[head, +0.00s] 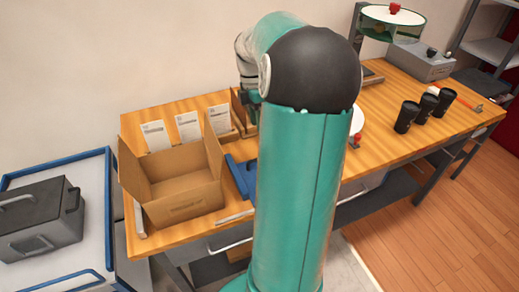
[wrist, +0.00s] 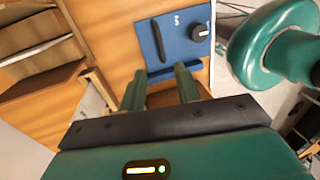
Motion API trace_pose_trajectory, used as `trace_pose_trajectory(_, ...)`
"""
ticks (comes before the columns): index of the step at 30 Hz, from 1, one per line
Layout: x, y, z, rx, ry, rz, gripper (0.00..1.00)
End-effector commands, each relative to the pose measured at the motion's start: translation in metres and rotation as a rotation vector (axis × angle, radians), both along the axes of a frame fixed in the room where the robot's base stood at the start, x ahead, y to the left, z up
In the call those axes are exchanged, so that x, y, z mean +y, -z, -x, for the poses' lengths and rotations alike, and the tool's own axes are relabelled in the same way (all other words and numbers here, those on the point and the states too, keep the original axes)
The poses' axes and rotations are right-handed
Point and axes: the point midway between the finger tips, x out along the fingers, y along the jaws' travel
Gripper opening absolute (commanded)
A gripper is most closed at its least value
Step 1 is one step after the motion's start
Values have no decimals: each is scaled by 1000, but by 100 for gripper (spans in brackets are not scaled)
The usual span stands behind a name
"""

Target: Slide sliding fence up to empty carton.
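The empty carton (head: 185,204) stands open on the left part of the wooden bench in the head view. The blue sliding fence (head: 240,178) lies just right of it, partly hidden by my arm. In the wrist view the fence (wrist: 172,42) shows as a blue plate with a black knob, a dark slot and a raised lower lip. My gripper (wrist: 161,88) has its two fingers apart, close to that lip. I cannot tell whether they touch it. Brown panels (wrist: 40,85) at the left of the wrist view may be the carton.
White cards (head: 188,127) stand in holders behind the carton. A blue-edged trolley (head: 95,190) with a grey case (head: 40,222) stands left. Bare wood lies around the fence.

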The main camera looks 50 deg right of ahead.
Motion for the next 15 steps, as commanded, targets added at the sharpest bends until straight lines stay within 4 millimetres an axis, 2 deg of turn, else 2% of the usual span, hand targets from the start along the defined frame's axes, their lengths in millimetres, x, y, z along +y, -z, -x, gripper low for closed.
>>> trace_pose_trajectory(9, 7, 64, 10, 1, 1, -4, 33)
trace_pose_trajectory(15, 9, 96, 14, 1, 0, -3, 33)
